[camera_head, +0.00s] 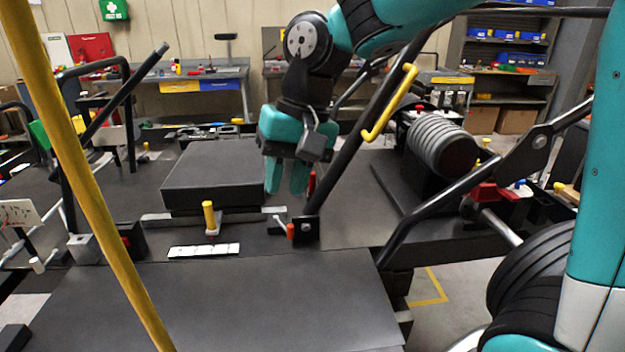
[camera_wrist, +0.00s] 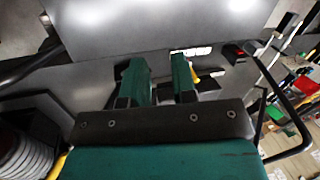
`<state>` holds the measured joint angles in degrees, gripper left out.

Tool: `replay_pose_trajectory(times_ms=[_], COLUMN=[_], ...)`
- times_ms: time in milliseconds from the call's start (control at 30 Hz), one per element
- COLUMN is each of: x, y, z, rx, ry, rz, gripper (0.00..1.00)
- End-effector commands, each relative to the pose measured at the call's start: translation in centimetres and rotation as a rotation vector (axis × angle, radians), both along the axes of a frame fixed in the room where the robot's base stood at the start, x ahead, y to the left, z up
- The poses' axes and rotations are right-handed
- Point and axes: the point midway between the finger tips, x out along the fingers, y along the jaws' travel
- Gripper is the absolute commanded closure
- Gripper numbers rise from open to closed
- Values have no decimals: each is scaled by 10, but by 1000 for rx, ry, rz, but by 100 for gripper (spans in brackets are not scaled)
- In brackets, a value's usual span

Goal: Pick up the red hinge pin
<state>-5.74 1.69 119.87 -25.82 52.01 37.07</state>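My gripper (camera_head: 286,184) hangs pointing down above the kart frame, right of the black box-shaped block; it also shows in the wrist view (camera_wrist: 160,82). Its two teal fingers are apart with nothing visible between them. A short red upright piece (camera_head: 311,184) shows just right of the fingers, partly against the slanted black bar. A small red-orange cylinder (camera_head: 290,231) stands lower, by the bar's foot bracket. I cannot tell which of these is the red hinge pin. Neither is clear in the wrist view.
The slanted black bar (camera_head: 345,140) with a yellow handle (camera_head: 390,103) rises close right of my gripper. A yellow-topped pin (camera_head: 210,217) stands behind a white strip (camera_head: 204,250). The black block (camera_head: 212,180) is left. The front dark panel (camera_head: 220,300) is bare.

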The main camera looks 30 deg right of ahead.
Motion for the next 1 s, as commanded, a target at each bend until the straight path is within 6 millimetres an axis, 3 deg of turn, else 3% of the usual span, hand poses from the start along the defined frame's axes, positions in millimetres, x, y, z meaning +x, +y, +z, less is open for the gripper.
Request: replay_pose_trajectory(times_ms=[33,100,200,333,433,567,1000], x=[42,90,146,193,213,224,226], y=[-17,-44,-87,-138,-166,-184,-177], z=[23,35,45,47,45,39,-47], rx=[-15,-34,-56,-73,-77,-80,-81], ry=[49,114,193,266,299,319,325], rz=[-192,-467,-834,-1218,-1415,-1546,-1569], gripper=[75,75,75,75,75,75,75])
